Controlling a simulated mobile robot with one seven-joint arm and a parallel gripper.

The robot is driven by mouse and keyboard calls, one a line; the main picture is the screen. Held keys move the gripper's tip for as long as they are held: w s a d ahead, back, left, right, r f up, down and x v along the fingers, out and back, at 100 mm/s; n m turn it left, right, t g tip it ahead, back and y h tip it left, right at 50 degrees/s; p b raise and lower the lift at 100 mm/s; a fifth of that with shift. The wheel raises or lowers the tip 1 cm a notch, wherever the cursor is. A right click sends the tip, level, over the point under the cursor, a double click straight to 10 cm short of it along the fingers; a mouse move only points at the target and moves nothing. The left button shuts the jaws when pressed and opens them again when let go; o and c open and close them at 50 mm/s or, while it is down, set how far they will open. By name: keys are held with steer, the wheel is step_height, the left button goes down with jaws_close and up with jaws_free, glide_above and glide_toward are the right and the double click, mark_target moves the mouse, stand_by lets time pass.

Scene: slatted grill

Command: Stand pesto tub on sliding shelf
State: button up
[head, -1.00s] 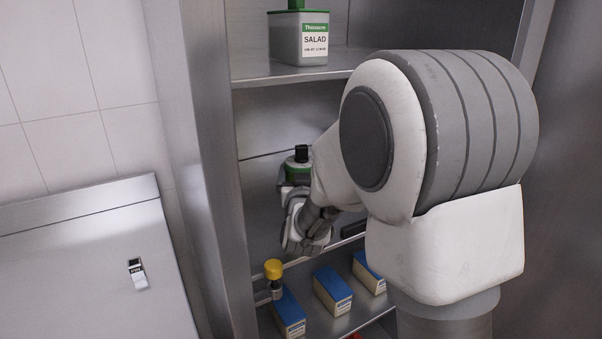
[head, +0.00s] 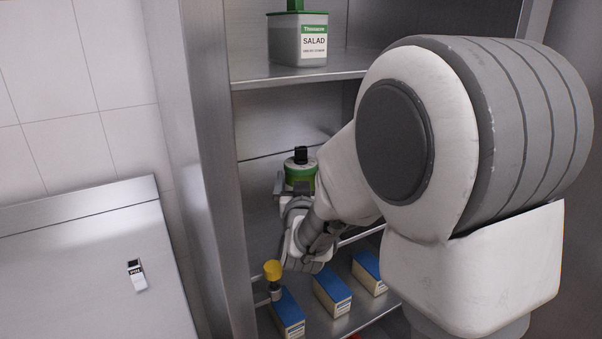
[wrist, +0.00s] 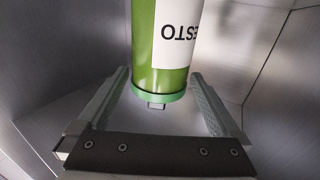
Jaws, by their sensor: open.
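The pesto tub (head: 301,176) is green with a dark knob on top and looks upright in the middle bay of the steel cabinet. My gripper (wrist: 160,78) is open, one finger on each side of the tub, with a gap between the tub and the palm. In the head view, my gripper (head: 281,188) is at the tub's lower left. What lies under the tub is hidden, and I cannot clearly make out the sliding shelf.
A salad container (head: 300,45) stands on the upper shelf (head: 250,76). Several blue-topped boxes (head: 333,292) stand on the lower shelf, beside a yellow knob (head: 272,269). A steel counter (head: 80,260) is at left.

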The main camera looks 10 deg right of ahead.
steer(key=s+a+f+n+g+y+b, duration=0.1)
steer(key=s+a+g+y, duration=0.15)
steer(key=s, duration=0.55)
steer(key=s+a+f+n+g+y, duration=0.15)
steer(key=s+g, duration=0.25)
steer(key=s, duration=0.5)
steer(key=s+d+g, duration=0.2)
steer(key=s, duration=0.5)
steer(key=s+d+g, duration=0.2)
steer(key=s+g, duration=0.1)
steer(key=s, duration=0.5)
steer(key=shift+d+f+h, duration=0.3)
steer(key=shift+f, duration=0.15)
steer(key=shift+g, duration=0.25)
